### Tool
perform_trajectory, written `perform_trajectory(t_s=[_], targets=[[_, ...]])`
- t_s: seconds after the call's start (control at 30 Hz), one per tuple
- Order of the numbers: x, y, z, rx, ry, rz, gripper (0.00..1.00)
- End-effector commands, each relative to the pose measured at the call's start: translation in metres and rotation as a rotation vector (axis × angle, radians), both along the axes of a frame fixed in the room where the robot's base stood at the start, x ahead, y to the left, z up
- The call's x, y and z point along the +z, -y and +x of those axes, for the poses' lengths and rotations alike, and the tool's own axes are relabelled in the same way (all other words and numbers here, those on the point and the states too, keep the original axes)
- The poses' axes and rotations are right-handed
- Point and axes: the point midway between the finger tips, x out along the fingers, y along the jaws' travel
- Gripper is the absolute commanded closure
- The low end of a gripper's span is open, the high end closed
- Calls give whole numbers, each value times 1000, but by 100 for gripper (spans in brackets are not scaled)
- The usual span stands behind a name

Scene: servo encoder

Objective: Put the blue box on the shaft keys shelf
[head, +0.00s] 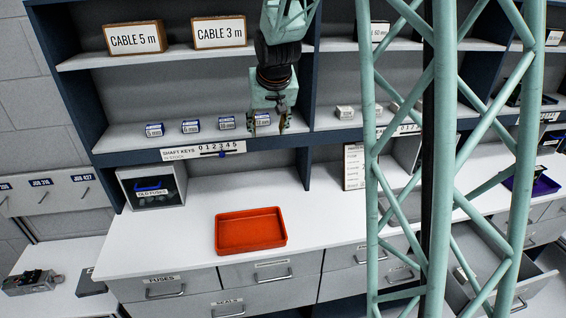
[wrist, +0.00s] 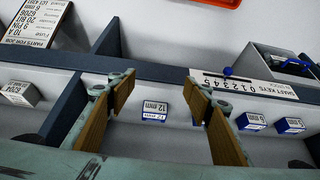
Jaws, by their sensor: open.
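The shaft keys shelf (head: 130,138) carries a SHAFT KEYS label strip on its front edge. Several small blue-and-white boxes stand on it in a row. The rightmost, a 12 mm box (head: 262,118), also shows upright in the inverted wrist view (wrist: 154,110). My gripper (head: 268,122) is open and points down over this end of the row. In the wrist view its fingertips (wrist: 161,88) stand on either side of the 12 mm box, with gaps on both sides. The right finger there partly hides the neighbouring box. I cannot see whether the box touches the shelf back.
A dark upright divider (head: 308,85) stands right of my gripper. A blue knob (head: 222,154) sits on the numbered stock strip. Below are an empty-looking red tray (head: 250,240) and an OLD FUSES bin (head: 150,188). Cable boxes (head: 219,32) stand on the upper shelf.

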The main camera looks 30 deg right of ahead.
Motion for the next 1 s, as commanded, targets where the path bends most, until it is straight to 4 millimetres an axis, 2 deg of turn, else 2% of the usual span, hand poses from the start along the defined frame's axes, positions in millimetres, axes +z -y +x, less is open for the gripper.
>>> perform_trajectory(t_s=[0.17,0.37,1.0], targets=[[13,-9,-12,9,-3,-2,54],[35,-29,-39,30,-15,-3,54],[103,-97,-155,111,-59,-4,54]])
